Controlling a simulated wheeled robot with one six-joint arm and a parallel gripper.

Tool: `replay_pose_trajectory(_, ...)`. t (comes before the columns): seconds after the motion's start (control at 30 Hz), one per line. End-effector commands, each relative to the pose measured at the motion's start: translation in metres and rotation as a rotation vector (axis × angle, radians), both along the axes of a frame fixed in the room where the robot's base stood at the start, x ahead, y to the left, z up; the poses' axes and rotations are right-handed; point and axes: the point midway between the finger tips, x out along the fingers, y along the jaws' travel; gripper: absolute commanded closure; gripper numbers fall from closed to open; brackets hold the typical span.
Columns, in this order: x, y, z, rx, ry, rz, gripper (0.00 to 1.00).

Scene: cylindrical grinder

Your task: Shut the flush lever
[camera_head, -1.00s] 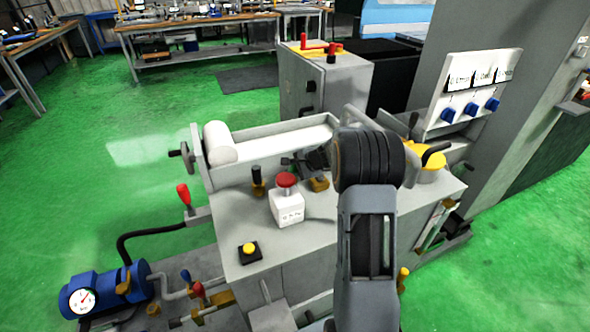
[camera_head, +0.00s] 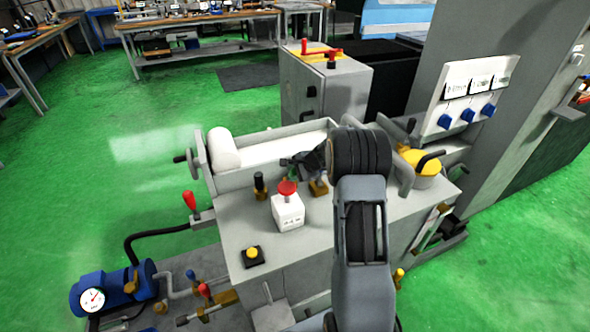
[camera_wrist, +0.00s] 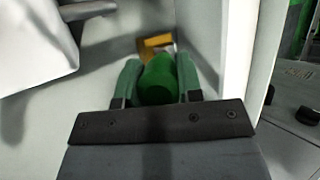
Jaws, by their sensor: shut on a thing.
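A rounded green handle (camera_wrist: 158,80), which I take to be the flush lever, sits between my gripper's two fingers in the wrist view. A brass-yellow fitting (camera_wrist: 156,44) shows just beyond it. My gripper (camera_head: 306,162) is shut on the green handle, with a finger on each side. In the head view the gripper is a small dark shape at the machine's trough, beside a brass fitting (camera_head: 318,188). My arm covers part of that area, and I cannot make out the handle's angle there.
A white box with a red mushroom button (camera_head: 288,188) stands left of my arm. A black-topped brass valve (camera_head: 259,186) is near it. A yellow-capped part (camera_head: 422,164) lies right of my arm. A pale wall stands close at the gripper's right in the wrist view.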

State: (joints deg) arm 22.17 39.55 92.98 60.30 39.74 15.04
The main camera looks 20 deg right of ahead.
Motion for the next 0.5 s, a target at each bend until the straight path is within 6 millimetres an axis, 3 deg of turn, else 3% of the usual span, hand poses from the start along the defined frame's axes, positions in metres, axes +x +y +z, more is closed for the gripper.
replay_pose_trajectory(0.23,0.0003,-0.0002,-0.0002,0.000,-0.001,-0.002,1.00)
replay_pose_trajectory(0.27,0.0003,-0.0002,-0.0002,0.000,-0.001,-0.002,0.64)
replay_pose_trajectory(0.5,0.0002,-0.0002,-0.0002,-0.001,-0.001,-0.001,0.41)
